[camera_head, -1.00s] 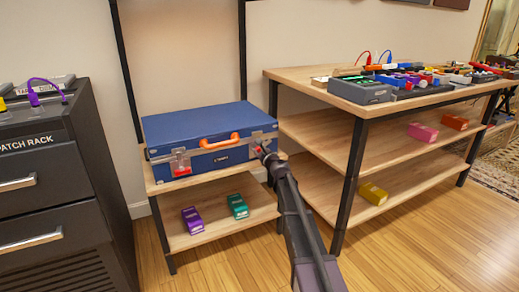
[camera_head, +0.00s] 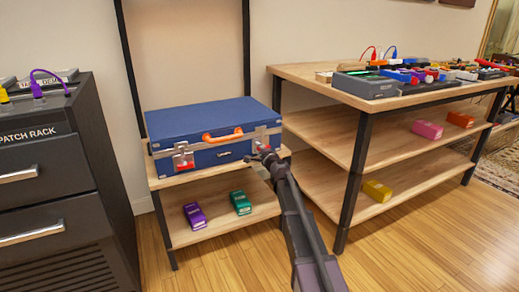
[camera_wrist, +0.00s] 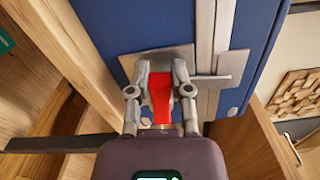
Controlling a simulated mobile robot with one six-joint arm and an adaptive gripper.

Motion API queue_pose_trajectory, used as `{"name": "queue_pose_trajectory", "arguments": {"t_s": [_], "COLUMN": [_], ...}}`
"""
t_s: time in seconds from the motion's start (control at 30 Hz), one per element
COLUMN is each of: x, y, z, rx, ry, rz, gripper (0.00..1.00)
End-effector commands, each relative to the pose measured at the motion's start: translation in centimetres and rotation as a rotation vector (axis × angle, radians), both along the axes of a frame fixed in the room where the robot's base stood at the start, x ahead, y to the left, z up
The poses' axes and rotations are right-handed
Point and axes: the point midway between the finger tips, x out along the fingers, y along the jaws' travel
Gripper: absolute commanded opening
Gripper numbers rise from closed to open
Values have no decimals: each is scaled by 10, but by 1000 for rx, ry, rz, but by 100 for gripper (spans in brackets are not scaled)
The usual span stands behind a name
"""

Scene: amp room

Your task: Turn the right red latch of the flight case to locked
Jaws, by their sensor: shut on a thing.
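The blue flight case (camera_head: 212,120) lies closed on the upper shelf of a small rack, with an orange handle (camera_head: 222,136) on its front. Its left red latch (camera_head: 185,164) sits on a metal plate. The right red latch (camera_wrist: 160,94) shows in the wrist view between the fingers, in front of a metal plate (camera_wrist: 200,62) on the blue case (camera_wrist: 115,22). My gripper (camera_wrist: 160,80) is shut on this latch, one finger on each side. In the head view my gripper (camera_head: 264,154) is at the case's right front, and it mostly hides the right latch.
A purple pedal (camera_head: 195,215) and a green pedal (camera_head: 240,202) lie on the lower shelf. A wooden workbench (camera_head: 330,76) stands close on the right, its shelves holding several pedals. A black drawer cabinet (camera_head: 50,170) stands left. Floor in front is clear.

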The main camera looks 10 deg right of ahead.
Motion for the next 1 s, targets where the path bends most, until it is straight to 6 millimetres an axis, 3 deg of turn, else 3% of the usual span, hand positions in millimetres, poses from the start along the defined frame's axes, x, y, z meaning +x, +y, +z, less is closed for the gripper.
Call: {"name": "queue_pose_trajectory", "arguments": {"t_s": [0.3, 0.8, 0.83, 0.9, 0.93, 1.0], "x": [2, 2, 2, 2, 2, 2], "y": [-1, -1, -1, -1, 0, 0], "z": [-4, -4, -4, -4, -4, -4], "rx": [-133, -154, -154, -154, -154, -153], "ry": [-43, -49, -49, -50, -50, -49], "rz": [-5, -5, -5, -4, -4, -3], "gripper": [0, 0, 36, 57, 62, 62]}}
